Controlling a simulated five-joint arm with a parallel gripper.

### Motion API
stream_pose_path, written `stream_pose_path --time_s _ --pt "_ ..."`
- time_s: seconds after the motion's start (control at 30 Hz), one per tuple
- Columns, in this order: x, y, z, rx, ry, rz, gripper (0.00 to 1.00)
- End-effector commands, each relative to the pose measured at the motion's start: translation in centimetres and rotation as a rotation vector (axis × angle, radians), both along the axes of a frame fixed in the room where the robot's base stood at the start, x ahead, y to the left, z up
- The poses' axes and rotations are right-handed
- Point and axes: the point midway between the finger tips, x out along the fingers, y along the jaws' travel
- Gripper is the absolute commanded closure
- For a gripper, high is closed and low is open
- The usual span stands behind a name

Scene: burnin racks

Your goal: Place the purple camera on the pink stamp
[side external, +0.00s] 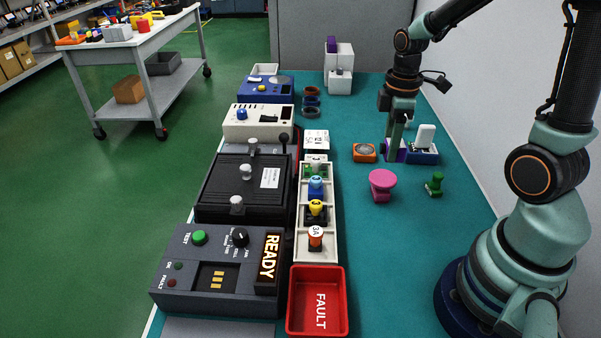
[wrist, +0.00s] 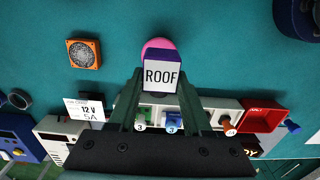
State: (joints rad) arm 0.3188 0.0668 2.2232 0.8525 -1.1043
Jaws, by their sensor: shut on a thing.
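The purple camera (wrist: 162,76) has a white face lettered ROOF and sits between my gripper's two fingers (wrist: 160,92) in the wrist view. In the side view my gripper (side external: 396,152) points down, shut on the camera, with only a little purple (side external: 403,153) showing around the fingers. The pink stamp (side external: 382,180) has a wide round top and stands on the teal mat, nearer the side camera than my gripper. In the wrist view the pink stamp (wrist: 158,44) is partly hidden behind the camera. The height of the camera above the mat is hard to tell.
An orange block (side external: 364,152) lies left of my gripper and a blue item with a white upright (side external: 424,140) is close on its right. A green stamp (side external: 435,184) stands right of the pink one. A white compartment tray (side external: 302,220) and red FAULT bin (side external: 317,275) lie left.

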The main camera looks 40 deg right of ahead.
Motion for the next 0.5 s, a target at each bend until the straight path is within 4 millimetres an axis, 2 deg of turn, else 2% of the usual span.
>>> stream_pose_path --time_s 0.5 --pt "0.0 0.0 -5.3 0.0 0.001 0.0 1.0"
